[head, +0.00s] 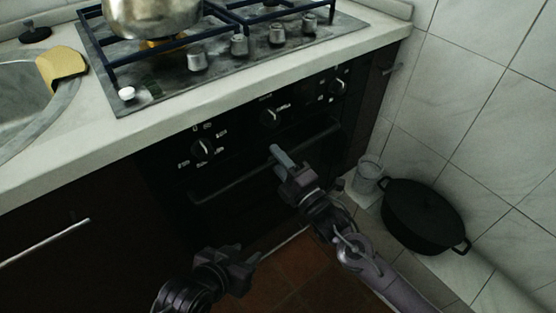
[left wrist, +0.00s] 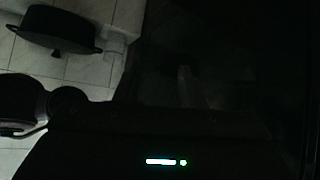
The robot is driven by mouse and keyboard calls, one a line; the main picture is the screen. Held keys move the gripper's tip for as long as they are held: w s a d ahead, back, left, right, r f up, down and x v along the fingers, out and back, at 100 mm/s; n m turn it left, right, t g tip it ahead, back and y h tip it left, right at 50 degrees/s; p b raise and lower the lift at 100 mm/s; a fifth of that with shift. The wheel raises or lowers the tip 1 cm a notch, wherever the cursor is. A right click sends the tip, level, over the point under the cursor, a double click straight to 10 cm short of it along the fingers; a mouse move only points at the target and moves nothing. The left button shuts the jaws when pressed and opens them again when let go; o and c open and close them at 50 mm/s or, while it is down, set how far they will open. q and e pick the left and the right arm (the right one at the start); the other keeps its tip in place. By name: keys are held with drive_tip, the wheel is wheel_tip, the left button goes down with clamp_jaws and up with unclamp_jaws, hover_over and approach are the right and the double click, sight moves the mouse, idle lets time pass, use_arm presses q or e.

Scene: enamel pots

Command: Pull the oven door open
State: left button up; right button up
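The black oven (head: 240,205) is set under the counter, and its door looks closed. Its dark bar handle (head: 225,187) runs slantwise below the knobs. My right gripper (head: 279,156) is at the middle of the handle, its pale fingertips over or against the bar. I cannot tell whether they grip it. My left gripper (head: 247,258) is low in front of the oven, apart from the door, with nothing visible in it. Its finger gap is unclear. The left wrist view is mostly dark.
A black lidded pot (head: 425,215) and a clear glass container (head: 367,178) stand on the floor at the right, by the tiled wall; the pot also shows in the left wrist view (left wrist: 55,27). A metal pot (head: 150,15) sits on the hob above. Brown floor tiles (head: 305,262) are bare.

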clamp_jaws()
idle(0.5)
